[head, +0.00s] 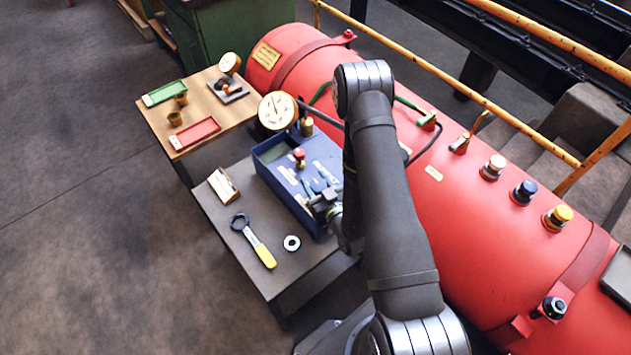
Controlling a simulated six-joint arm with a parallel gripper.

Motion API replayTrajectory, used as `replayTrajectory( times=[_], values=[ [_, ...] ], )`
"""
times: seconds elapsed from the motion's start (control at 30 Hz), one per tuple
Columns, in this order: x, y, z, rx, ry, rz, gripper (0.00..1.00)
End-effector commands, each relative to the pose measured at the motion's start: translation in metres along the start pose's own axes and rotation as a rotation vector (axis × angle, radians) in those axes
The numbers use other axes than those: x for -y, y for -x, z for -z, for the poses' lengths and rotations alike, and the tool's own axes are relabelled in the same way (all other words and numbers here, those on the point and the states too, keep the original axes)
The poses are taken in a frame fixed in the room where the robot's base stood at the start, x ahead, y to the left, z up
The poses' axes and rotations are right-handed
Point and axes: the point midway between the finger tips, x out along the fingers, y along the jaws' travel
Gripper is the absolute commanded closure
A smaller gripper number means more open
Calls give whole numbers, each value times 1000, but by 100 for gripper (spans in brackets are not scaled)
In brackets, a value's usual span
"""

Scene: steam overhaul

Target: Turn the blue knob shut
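The blue knob (524,191) sits on a brass fitting on the upper side of the red boiler (450,215), at the right of the head view. My gripper (320,203) is well to the left of the blue knob, over the right end of the blue toolbox on the grey table. My arm stands between the two. The fingers are small and partly hidden, so I cannot tell whether they are open or shut. The turned position of the blue knob is not readable.
The blue toolbox (262,160) holds several tools. A yellow-handled wrench (262,250) and a white ring (292,243) lie on the grey table (225,225). A yellow railing (480,100) runs behind the boiler. A black knob (553,307) sits low on the boiler's right.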

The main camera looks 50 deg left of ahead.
Motion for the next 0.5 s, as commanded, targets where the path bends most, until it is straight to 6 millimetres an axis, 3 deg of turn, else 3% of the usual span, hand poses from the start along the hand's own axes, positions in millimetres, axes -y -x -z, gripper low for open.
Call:
replayTrajectory(
  times=[0.03, 0.1, 0.5],
  values=[
    [0, 0, 0, 2, 0, 0, 45],
    [0, 0, 0, 2, 0, 0, 33],
    [0, 9, -1, 4, -1, -1, 33]
  ],
)
